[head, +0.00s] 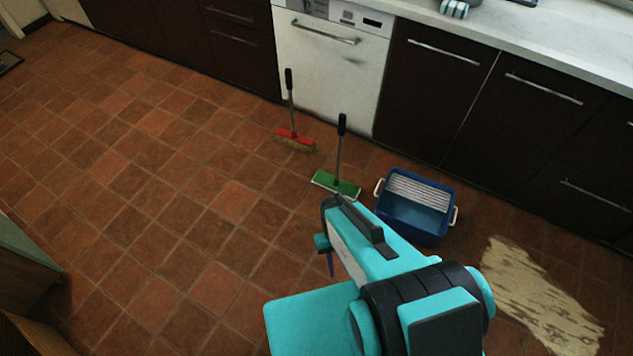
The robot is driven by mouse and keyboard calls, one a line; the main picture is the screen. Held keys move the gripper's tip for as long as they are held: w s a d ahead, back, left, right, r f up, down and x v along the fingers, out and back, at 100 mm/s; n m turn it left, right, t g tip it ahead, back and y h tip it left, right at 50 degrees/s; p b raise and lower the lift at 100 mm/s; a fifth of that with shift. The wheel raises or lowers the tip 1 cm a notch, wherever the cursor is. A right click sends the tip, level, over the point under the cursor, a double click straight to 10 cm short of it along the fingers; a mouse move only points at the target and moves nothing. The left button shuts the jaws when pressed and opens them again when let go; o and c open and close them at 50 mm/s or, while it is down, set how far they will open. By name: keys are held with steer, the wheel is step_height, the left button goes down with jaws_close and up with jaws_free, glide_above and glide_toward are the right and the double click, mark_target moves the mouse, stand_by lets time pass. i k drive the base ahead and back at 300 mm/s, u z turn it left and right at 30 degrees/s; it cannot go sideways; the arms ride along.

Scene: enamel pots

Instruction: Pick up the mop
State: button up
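The mop (337,184) has a flat green head with a pale edge and a grey pole with a black grip. It stands upright on the tiled floor, just left of the blue bucket. My turquoise arm reaches up from the bottom of the head view, with its far end just below the mop head in the picture. My gripper (329,260) is mostly hidden by the arm; only a small dark tip shows. I see nothing held, and its opening cannot be made out.
A red broom (295,140) stands upright left of and behind the mop. Dark cabinets and a white dishwasher (328,70) line the back. The left floor is clear.

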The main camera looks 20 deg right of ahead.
mark_target(335, 185)
steer(key=z, duration=0.4)
steer(key=k, duration=0.15)
steer(key=u, duration=1.9)
steer(key=k, duration=0.65)
steer(key=u, duration=0.2)
steer(key=i, duration=1.55)
steer(key=z, duration=0.8)
steer(key=i, duration=0.6)
steer(key=z, duration=0.2)
